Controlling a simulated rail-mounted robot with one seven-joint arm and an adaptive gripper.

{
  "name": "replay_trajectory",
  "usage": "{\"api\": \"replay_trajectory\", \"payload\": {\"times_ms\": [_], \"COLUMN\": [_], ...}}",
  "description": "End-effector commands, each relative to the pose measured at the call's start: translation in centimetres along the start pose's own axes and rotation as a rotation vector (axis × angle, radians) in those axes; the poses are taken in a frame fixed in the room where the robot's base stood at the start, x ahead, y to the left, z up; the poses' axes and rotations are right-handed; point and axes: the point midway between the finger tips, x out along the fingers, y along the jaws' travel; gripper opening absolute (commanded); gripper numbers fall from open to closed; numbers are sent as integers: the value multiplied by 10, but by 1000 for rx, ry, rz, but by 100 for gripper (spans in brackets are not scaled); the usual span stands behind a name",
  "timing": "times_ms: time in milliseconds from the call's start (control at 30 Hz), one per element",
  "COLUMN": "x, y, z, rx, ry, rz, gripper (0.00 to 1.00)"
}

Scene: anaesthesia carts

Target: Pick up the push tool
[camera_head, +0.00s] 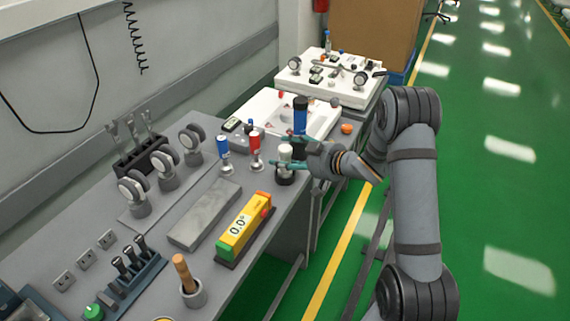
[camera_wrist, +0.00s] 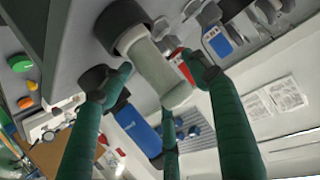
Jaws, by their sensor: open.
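A pale white-grey tool, which looks like the push tool (camera_head: 285,154), stands in a dark round base near the bench's right edge. It also shows in the wrist view (camera_wrist: 158,75), its rounded end toward the camera. My gripper (camera_head: 280,152) is open around it, coming from the right, with green fingers on either side.
A blue cylinder (camera_head: 300,117) stands just behind my gripper. Red (camera_head: 255,146) and blue (camera_head: 223,150) handled tools stand to its left. A yellow gauge (camera_head: 244,226) and grey slab (camera_head: 205,215) lie in front. Open floor (camera_head: 490,180) is to the right.

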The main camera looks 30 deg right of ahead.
Motion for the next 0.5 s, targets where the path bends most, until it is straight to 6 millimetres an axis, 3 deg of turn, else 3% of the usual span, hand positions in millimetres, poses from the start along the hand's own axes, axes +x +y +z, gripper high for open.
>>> {"api": "replay_trajectory", "payload": {"times_ms": [233, 500], "x": [2, 2], "y": [0, 0], "z": [0, 0], "rx": [0, 0], "ry": [0, 0], "rz": [0, 0], "gripper": [60, 45]}}
